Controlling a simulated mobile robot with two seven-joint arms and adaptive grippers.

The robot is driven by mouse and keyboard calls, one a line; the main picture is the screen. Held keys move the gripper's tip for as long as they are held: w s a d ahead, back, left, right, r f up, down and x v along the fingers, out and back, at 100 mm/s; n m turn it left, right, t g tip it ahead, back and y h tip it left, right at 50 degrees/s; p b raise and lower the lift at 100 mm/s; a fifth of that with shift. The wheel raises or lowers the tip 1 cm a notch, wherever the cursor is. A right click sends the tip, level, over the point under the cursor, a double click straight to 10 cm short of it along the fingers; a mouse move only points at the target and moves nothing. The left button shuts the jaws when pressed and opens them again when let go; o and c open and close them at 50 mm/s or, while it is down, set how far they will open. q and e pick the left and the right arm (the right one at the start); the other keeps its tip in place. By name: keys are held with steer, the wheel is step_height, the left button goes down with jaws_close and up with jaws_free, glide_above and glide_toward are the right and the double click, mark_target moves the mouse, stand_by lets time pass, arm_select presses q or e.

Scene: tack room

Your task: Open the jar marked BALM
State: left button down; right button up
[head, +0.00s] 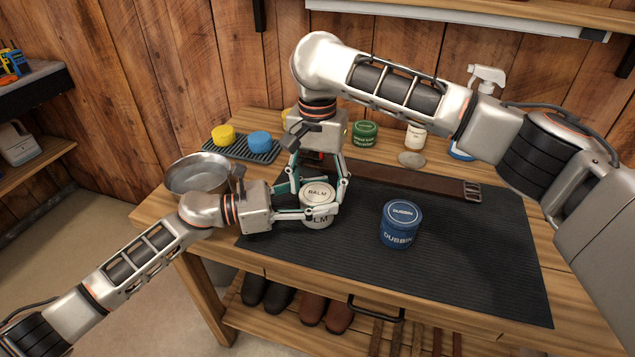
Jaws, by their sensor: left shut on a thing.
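The white jar marked BALM (318,222) stands upright on the dark ribbed mat (455,270), with its pale lid (318,190) on. My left gripper (308,213) comes in from the left and is shut on the jar's body, below the lid. My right gripper (317,186) reaches down from above, with its fingers spread on either side of the lid. They look open; the far side of the lid and the fingertips are partly hidden.
A blue DUBBIN jar (400,226) stands right of the BALM jar. A brown strap (415,181) lies behind. A metal bowl (198,174) is at left, near yellow (223,134) and blue (259,141) pieces on a rack. A green jar (365,133) stands at the back. The mat's right side is clear.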

steer(key=c, duration=0.9)
steer(key=n, duration=0.4)
stand_by(0.4)
steer(key=o, duration=1.2)
steer(key=shift+o, duration=0.2)
steer(key=shift+r, duration=0.2)
